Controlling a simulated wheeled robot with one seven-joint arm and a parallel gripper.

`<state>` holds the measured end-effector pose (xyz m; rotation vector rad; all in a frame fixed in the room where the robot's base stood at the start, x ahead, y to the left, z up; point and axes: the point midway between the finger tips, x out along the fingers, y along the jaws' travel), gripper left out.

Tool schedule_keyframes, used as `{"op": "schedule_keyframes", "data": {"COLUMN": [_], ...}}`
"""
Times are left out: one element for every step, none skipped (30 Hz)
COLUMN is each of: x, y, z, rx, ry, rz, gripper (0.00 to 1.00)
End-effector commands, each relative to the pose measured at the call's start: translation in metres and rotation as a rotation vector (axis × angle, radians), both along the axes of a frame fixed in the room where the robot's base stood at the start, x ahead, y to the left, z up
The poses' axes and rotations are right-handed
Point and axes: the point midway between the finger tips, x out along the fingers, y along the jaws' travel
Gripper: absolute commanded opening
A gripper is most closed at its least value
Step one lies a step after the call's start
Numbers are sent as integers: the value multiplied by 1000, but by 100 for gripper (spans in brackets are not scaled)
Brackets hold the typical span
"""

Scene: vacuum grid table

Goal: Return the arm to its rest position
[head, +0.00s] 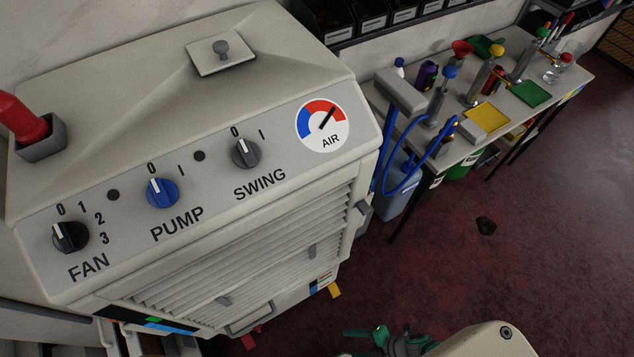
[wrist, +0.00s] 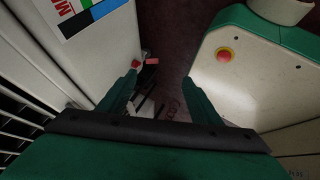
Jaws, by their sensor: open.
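My gripper (wrist: 161,77) shows in the wrist view with its two green fingers apart and nothing between them. It points down toward the dark red floor. In the head view only a small green part of my gripper (head: 382,338) shows at the bottom edge, beside the pale rounded link of my arm (head: 485,342). It is low in front of the beige air cooler (head: 215,95) and looks apart from it. The rest of my arm is out of the head view.
The cooler has FAN (head: 70,237), PUMP (head: 162,193) and SWING (head: 245,153) knobs. In the wrist view a pale panel (wrist: 90,55) rises close on the left. A workbench (head: 515,110) with tools stands back right. The red floor (head: 560,240) at right is mostly clear.

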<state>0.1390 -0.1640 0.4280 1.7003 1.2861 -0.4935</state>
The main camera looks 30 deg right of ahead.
Motion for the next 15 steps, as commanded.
{"op": "schedule_keyframes", "data": {"x": [-2, -1, 0, 1, 3, 6, 9, 13, 19, 23, 28, 35, 40, 46, 53], "y": [14, 24, 36, 46, 57, 70, 80, 89, 101, 110, 118, 128, 134, 141, 148], "z": [10, 16, 24, 31, 39, 49, 58, 67, 80, 90, 100, 114, 126, 137, 152], "rx": [28, 47, 71, 91, 112, 139, 160, 183, 212, 234, 256, 286, 308, 329, 359], "ry": [-7, -10, -15, -19, -24, -31, -36, -43, -51, -57, -64, -74, -82, -90, -101], "rz": [-49, -78, -120, -152, -185, -228, -263, -298, -344, -377, -411, -457, -491, -524, -570], "gripper": [58, 58, 58, 58, 58, 58, 58, 58, 58, 58, 58, 58, 58, 58, 58]}}
